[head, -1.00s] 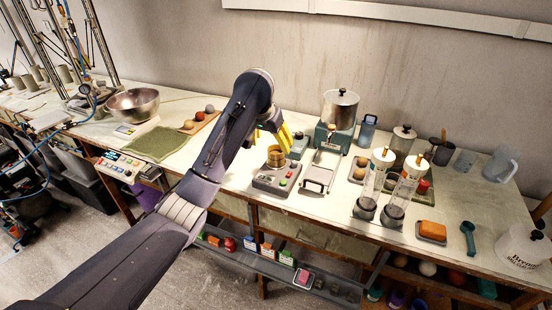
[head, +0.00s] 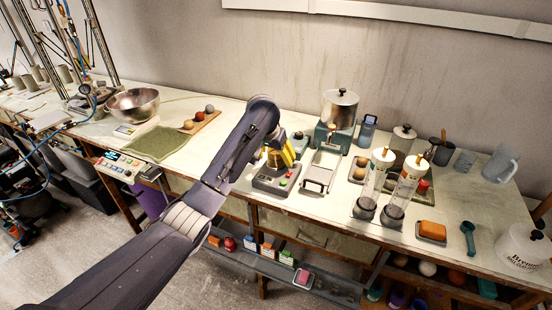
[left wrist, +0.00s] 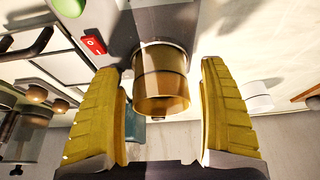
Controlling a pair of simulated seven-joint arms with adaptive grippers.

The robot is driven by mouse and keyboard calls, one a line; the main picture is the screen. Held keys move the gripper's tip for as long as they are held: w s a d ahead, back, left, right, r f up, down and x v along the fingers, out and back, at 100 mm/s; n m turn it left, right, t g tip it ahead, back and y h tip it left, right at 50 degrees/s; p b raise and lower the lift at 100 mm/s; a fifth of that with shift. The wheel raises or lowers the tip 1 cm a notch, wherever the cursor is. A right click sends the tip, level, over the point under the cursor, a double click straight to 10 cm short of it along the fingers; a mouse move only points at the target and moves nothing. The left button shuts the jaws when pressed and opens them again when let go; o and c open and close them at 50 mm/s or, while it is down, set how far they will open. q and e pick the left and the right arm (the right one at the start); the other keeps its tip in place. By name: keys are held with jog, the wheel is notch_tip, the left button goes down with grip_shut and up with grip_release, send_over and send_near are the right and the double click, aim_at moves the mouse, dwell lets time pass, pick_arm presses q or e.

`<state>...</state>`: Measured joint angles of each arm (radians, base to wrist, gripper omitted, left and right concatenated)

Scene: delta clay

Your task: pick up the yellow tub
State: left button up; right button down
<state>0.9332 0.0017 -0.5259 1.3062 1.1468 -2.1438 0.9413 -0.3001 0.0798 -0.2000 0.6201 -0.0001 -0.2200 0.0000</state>
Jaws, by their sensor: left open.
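The yellow tub, a small amber cylinder, shows in the left wrist view (left wrist: 161,82) against the grey device. My left gripper (left wrist: 163,115) is open, with its ribbed yellow fingers on either side of the tub. A gap shows between the tub and each finger, and I see no contact. In the head view my left gripper (head: 283,154) is low over the grey device (head: 275,181) and largely hides the tub. My right gripper is not in view.
A press-like machine with a metal pot (head: 339,109) stands close right of the gripper. Two clear cylinders (head: 374,177) stand farther right. A green mat (head: 157,143) and steel bowl (head: 133,104) are to the left. The bench's front edge is close by.

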pick_arm(q)
jog(key=shift+w+f, duration=0.15)
jog(key=shift+f, duration=0.3)
jog(key=c, duration=1.5)
jog(key=shift+r, duration=0.1)
jog(key=shift+c, duration=0.2)
jog(key=shift+r, duration=0.1)
